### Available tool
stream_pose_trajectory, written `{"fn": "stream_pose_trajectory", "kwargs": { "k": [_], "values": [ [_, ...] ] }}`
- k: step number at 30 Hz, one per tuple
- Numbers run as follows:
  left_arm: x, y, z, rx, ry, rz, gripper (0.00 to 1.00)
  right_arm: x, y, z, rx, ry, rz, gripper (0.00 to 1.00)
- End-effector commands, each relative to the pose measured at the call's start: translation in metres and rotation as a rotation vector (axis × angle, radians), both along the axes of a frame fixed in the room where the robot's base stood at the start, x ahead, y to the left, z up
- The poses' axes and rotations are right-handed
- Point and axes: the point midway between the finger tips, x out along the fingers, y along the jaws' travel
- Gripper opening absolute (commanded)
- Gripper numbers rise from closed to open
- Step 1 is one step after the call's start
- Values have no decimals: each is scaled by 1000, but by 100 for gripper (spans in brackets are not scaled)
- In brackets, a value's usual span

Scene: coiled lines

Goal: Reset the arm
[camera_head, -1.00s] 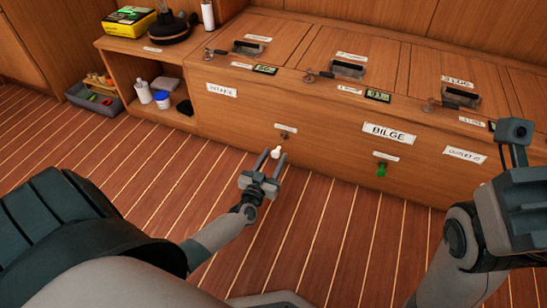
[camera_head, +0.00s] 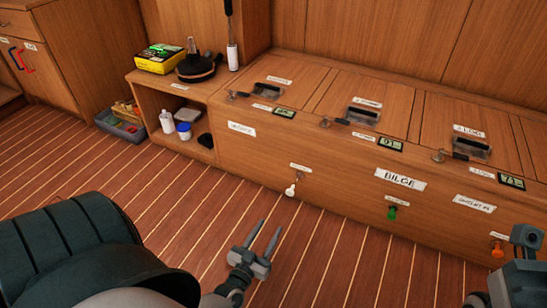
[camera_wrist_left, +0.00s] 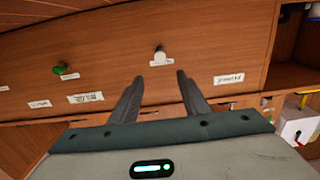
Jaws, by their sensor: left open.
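My left gripper (camera_head: 269,226) is open and empty, its two fingers spread over the wooden floor in front of the long cabinet. A white knob (camera_head: 290,190) on the cabinet front is beyond the fingertips, with a clear gap in the head view. The left wrist view shows the open fingers (camera_wrist_left: 160,77), with the white knob (camera_wrist_left: 160,56) beyond the gap between them.
The cabinet front (camera_head: 330,195) also carries a green knob (camera_head: 391,213) and an orange knob (camera_head: 497,249). Lidded hatches with latches line its top. A grey bin (camera_head: 121,128) stands at the left beside an open shelf with bottles. The striped floor between is clear.

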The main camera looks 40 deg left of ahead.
Motion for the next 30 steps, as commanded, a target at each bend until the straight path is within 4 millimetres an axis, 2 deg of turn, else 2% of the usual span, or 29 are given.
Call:
{"fn": "stream_pose_trajectory", "kwargs": {
  "k": [6, 30],
  "values": [
    [-12, -3, 0, 0, 0, 1, 42, 1, -3, -1, 3, 8, -8, 31],
    [-12, -3, 0, 0, 0, 0, 42, 1, -3, -2, 2, 9, -9, 31]
  ]
}}
